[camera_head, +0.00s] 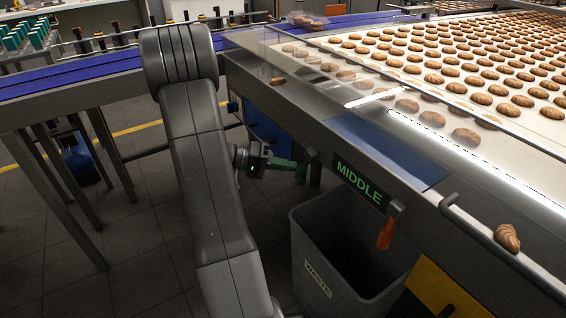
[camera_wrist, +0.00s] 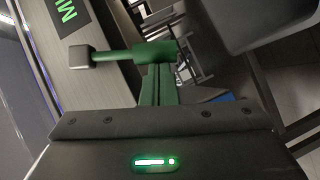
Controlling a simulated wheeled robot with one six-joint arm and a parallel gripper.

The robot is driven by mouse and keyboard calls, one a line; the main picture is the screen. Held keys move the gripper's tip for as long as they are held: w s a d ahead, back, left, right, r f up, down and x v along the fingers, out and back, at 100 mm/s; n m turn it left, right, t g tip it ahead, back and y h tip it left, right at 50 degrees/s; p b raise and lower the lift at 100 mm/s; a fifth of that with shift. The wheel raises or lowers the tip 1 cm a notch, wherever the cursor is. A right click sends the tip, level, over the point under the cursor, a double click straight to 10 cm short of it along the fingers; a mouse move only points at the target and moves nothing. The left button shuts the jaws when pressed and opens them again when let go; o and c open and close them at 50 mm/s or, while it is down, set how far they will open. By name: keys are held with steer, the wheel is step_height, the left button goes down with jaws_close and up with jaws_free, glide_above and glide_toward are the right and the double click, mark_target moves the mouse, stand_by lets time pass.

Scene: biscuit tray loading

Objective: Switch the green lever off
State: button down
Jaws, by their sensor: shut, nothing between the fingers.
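The green lever (camera_head: 301,172) hangs from a small block under the left end of the conveyor's side rail. It slants down and slightly left in the head view. In the wrist view the green lever (camera_wrist: 112,56) runs sideways from a dark square block (camera_wrist: 80,57) to a thicker grip. My gripper (camera_head: 285,163) is left of the lever, pointing at it. Its green fingers (camera_wrist: 158,84) are shut and empty, with the tips at the lever's grip. I cannot tell whether they touch it. The tips partly overlap the lever's grip in view.
An orange lever (camera_head: 385,236) hangs right of the MIDDLE sign (camera_head: 360,184). A grey waste bin (camera_head: 319,276) stands below. A yellow panel (camera_head: 440,290) is at lower right. Biscuits cover the belt above.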

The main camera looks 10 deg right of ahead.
steer(key=shift+n+g+h, duration=0.3)
steer(key=shift+n+h, duration=0.3)
steer(key=shift+n, duration=0.1)
steer(key=shift+s+d+f+b, duration=0.3)
steer(key=shift+s+f+b, duration=0.3)
steer(key=shift+s+b, duration=0.2)
steer(key=shift+s+d+f+b, duration=0.3)
steer(key=shift+s+f+b, duration=0.25)
steer(key=shift+s+b, duration=0.25)
steer(key=shift+s, duration=0.15)
steer(key=w+a+p, duration=0.1)
steer(key=w+a, duration=0.5)
steer(key=a, duration=0.6)
steer(key=shift+d, duration=0.15)
